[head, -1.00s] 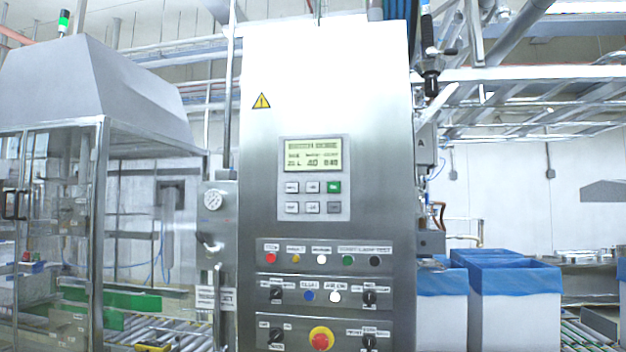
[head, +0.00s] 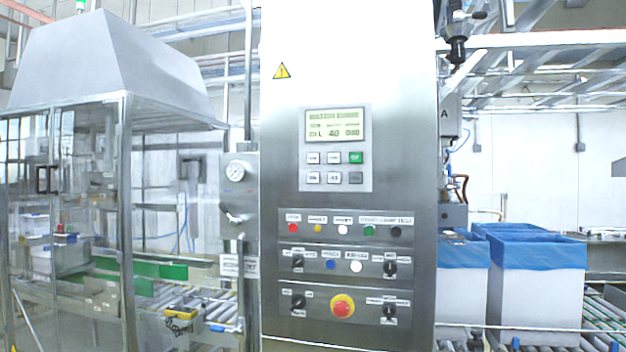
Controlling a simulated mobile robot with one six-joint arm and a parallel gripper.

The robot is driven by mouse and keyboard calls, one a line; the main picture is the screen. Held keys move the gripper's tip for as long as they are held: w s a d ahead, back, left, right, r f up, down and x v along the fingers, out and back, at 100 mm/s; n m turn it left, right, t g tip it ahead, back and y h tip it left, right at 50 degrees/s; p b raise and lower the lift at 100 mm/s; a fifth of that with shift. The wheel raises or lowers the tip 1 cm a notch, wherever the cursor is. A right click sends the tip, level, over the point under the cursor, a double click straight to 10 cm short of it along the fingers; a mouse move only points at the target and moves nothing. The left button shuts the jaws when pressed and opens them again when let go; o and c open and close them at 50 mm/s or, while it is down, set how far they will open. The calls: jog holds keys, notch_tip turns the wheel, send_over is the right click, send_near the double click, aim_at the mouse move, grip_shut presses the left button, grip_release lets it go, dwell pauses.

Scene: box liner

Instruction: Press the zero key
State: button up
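A tall steel control cabinet (head: 281,130) stands in the middle of the head view. Its keypad panel (head: 336,186) has a lit display (head: 335,126) above two rows of keys. The upper row has two pale keys and a green key (head: 355,157). The lower row has two pale keys and a darker grey key (head: 355,178). The key labels are too small to read, so I cannot tell which one is the zero key. My gripper does not show in this view.
Below the keypad are coloured buttons, black selector switches and a red emergency stop (head: 342,307) on a yellow ring. Blue-lined white boxes (head: 537,300) stand on rollers at right. A glazed machine enclosure (head: 125,190) is at left.

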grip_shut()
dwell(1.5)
